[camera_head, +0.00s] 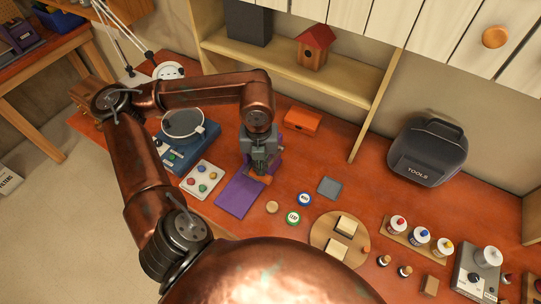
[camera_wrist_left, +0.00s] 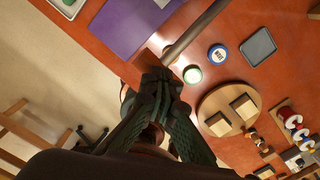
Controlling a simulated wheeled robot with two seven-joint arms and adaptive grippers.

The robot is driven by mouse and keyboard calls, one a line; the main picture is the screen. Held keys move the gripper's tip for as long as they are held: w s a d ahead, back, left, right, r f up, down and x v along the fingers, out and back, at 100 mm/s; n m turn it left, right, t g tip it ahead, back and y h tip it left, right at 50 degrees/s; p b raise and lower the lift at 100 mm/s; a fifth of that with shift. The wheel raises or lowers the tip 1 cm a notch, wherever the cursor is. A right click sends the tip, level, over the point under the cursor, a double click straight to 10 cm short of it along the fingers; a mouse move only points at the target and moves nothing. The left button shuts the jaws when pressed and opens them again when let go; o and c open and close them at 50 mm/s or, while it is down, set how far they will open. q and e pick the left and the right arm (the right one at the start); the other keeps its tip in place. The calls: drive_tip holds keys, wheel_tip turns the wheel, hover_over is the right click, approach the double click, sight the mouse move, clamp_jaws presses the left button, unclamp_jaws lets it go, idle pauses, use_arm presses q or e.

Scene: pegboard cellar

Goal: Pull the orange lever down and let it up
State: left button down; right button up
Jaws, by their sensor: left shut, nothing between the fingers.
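A device with a flat purple base (camera_head: 239,197) stands on the orange-brown table, left of middle; the base also shows in the wrist view (camera_wrist_left: 122,25). A small orange part (camera_head: 263,179), seemingly the lever's end, shows just below my left gripper (camera_head: 261,167). In the wrist view a grey bar (camera_wrist_left: 195,33) runs up and right from beside the fingertips. My left gripper is shut, pointing down, with nothing held. Its fingertips (camera_wrist_left: 160,75) are close to the lever; I cannot tell whether they touch. The gripper hides much of the device. My right gripper is not in view.
A tray with coloured buttons (camera_head: 202,180) lies left of the device, with a blue scale-like machine (camera_head: 186,148) behind it. An orange box (camera_head: 302,120) stands behind. Round labelled discs (camera_head: 305,200) and a round wooden board (camera_head: 326,236) lie to the right.

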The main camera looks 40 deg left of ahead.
use_arm(q)
drive_tip(key=shift+f, duration=0.45)
drive_tip(key=shift+s, duration=0.1)
drive_tip(key=shift+f+b, duration=0.45)
drive_tip(key=shift+b, duration=0.2)
drive_tip(key=shift+f+b, duration=0.8)
drive_tip(key=shift+f, duration=0.2)
drive_tip(key=shift+s, duration=0.1)
drive_tip(key=shift+r, duration=0.1)
